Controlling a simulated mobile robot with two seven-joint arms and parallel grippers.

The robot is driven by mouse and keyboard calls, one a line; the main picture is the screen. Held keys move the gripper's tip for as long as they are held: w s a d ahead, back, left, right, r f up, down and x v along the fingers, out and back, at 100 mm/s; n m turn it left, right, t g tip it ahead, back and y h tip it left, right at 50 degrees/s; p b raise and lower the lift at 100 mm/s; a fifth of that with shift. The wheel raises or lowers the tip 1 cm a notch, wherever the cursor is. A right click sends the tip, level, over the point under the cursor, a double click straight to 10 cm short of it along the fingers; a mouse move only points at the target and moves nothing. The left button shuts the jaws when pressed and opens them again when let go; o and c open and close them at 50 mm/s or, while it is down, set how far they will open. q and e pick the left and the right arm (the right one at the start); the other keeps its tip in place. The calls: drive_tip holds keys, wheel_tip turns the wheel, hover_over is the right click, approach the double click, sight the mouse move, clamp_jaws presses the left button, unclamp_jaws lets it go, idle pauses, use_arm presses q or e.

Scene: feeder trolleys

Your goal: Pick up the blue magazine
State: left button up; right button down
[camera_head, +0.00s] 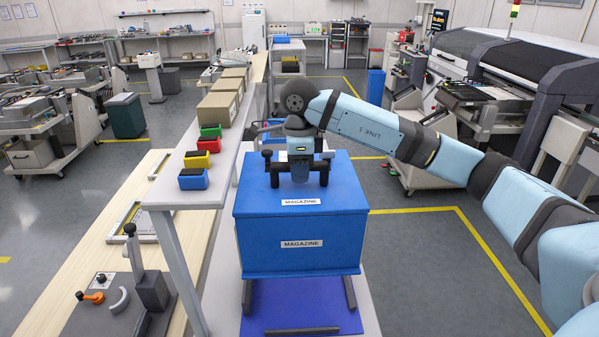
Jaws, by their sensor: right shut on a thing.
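The blue magazine (260,258) is a box with white "MAGAZINE" labels on its top and front. It is in the middle of the view, upright, above a blue surface (270,304). My right arm comes in from the right. My right gripper (299,176) is over the top of the magazine, one dark finger at each side, shut on it. The exact contact at the fingertips is hard to see. I cannot tell whether the magazine's underside touches what is below. My left gripper is not in view.
A white table (187,185) left of the magazine holds blue, yellow, red and green bins (194,179) and cardboard boxes (219,107). A wooden-topped bench (85,262) with a lever device stands at front left. Grey floor with yellow lines is clear at front right.

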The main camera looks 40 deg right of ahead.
drive_tip(key=shift+r+p, duration=1.25)
drive_tip(key=shift+r, duration=1.6)
drive_tip(key=shift+s+a, duration=0.35)
drive_tip(key=shift+s, duration=0.15)
drive_tip(key=shift+s+a, duration=0.3)
drive_tip(key=shift+s, duration=0.25)
drive_tip(key=shift+s+a, duration=0.3)
drive_tip(key=shift+s, duration=0.25)
drive_tip(key=shift+s+a+f, duration=0.1)
drive_tip(key=shift+s+a, duration=0.25)
drive_tip(key=shift+s, duration=0.2)
drive_tip(key=shift+s+a, duration=0.3)
drive_tip(key=shift+s, duration=0.2)
drive_tip(key=s+a+b, duration=0.1)
drive_tip(key=s+a, duration=0.3)
drive_tip(key=s, duration=0.3)
drive_tip(key=shift+s+a, duration=0.3)
drive_tip(key=shift+a, duration=0.05)
